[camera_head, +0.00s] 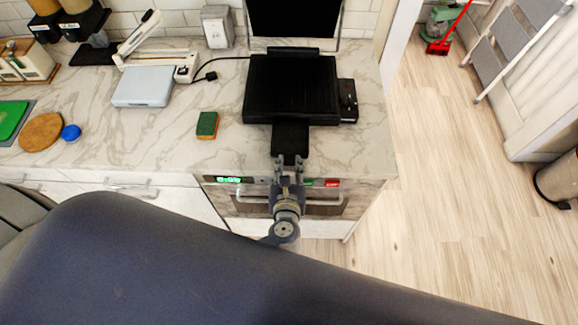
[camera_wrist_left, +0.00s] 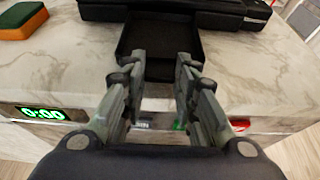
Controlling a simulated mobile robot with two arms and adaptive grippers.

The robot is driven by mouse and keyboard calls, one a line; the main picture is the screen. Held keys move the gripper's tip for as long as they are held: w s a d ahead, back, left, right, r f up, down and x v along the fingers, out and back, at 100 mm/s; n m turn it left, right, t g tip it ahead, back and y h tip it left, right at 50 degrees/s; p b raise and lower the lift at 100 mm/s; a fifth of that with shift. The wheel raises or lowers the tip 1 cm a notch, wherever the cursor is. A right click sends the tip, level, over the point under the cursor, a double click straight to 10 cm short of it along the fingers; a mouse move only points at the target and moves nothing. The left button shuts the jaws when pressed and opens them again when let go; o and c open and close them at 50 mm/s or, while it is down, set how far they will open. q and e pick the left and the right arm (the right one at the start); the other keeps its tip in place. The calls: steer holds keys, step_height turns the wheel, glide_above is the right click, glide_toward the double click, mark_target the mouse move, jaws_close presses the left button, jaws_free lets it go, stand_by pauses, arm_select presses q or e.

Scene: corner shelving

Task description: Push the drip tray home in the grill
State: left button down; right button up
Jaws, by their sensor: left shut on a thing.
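The black grill (camera_head: 290,85) stands on the marble counter with its lid raised at the back. Its black drip tray (camera_head: 290,137) sticks out from the front, toward the counter's front edge. My left gripper (camera_head: 289,163) is at the tray's near end, shut on it. In the left wrist view, the tray (camera_wrist_left: 158,42) lies between and beyond the fingers (camera_wrist_left: 160,68), with the grill's front edge (camera_wrist_left: 165,8) behind it. How far the tray reaches inside the grill is hidden. My right gripper is not in view.
A green and orange sponge (camera_head: 207,125) lies left of the grill. A white appliance (camera_head: 145,86) with a cord stands further left. A wooden disc (camera_head: 41,132) and blue lid (camera_head: 71,132) lie at far left. An oven with a green display (camera_head: 230,180) is below the counter.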

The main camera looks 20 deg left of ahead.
arm_select(q)
steer(key=shift+p, duration=0.35)
stand_by(0.6)
glide_toward(291, 124)
steer(key=shift+w+a+f, duration=0.25)
steer(key=shift+w+f, duration=0.35)
steer(key=shift+w, duration=0.1)
steer(key=shift+w+a+f, duration=0.25)
steer(key=shift+w+f, duration=0.35)
steer(key=shift+w, duration=0.1)
stand_by(2.5)
steer(key=shift+w+a, duration=0.1)
steer(key=shift+w, duration=0.25)
steer(key=shift+w+a, duration=0.15)
steer(key=shift+w, duration=0.35)
steer(key=shift+w+a, duration=0.15)
steer(key=shift+w, duration=0.35)
steer(key=c, duration=1.2)
jaws_free()
steer(key=shift+s, duration=0.15)
steer(key=v, duration=1.2)
